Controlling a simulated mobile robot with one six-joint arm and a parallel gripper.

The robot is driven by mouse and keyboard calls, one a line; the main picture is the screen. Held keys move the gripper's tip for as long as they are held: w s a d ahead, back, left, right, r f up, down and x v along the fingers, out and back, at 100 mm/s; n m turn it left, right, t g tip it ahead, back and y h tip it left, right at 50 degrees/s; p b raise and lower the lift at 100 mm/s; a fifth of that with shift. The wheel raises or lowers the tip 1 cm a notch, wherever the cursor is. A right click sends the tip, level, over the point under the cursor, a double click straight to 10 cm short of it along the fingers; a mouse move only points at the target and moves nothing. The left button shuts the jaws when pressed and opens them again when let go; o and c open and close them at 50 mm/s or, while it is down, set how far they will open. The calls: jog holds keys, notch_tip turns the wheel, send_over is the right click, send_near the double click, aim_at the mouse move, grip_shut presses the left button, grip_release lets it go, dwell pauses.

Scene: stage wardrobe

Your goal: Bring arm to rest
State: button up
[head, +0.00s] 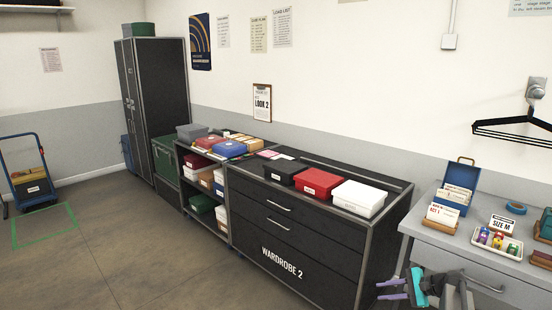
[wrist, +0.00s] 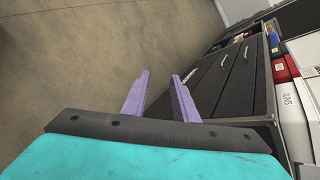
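My gripper (head: 380,290) is low at the front of the head view, between the black drawer cabinet (head: 288,228) and the grey table (head: 478,262). Its two purple fingers point left and stand apart, with nothing between them. In the wrist view the gripper (wrist: 161,76) also shows open and empty, with bare floor (wrist: 80,60) beyond the fingers. The cabinet's drawer fronts (wrist: 225,75) lie to the right of the fingers there. Part of my arm is cut off at the bottom of the head view.
A black box (head: 286,171), a red box (head: 317,183) and a white box (head: 359,198) stand on the cabinet. The table holds a blue card box (head: 460,187) and a tray (head: 496,243) of small items. The floor (head: 140,245) at left is clear before a blue trolley (head: 28,175).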

jog(key=s+a+f+n+g, duration=0.1)
jog(key=s+a+f+g, duration=0.1)
jog(key=s+a+f, duration=0.35)
jog(key=s+a+f+n+g, duration=0.1)
jog(key=s+a+f+g, duration=0.1)
jog(key=a+f, duration=0.65)
jog(key=s+a+f+n+g+h, duration=0.1)
jog(key=s+a+f+n+g, duration=0.1)
jog(key=s+a+f, duration=0.35)
jog(key=s+a+f+n+g, duration=0.2)
jog(key=s+a, duration=0.7)
jog(key=s+a+f+n+g+h, duration=0.1)
jog(key=s+f+n+g+h, duration=0.15)
jog(key=s, duration=0.95)
jog(key=s+a+f+n+g+h, duration=0.1)
jog(key=s+f+n+g+h, duration=0.2)
jog(key=s, duration=0.8)
jog(key=s+d+n+t+h, duration=0.1)
jog(key=s+d+n+h, duration=0.2)
jog(key=d+n, duration=0.1)
jog(key=shift+d+f+t, duration=0.2)
jog(key=shift+d+t, duration=0.15)
jog(key=shift+d, duration=0.5)
jog(key=shift+s, duration=0.2)
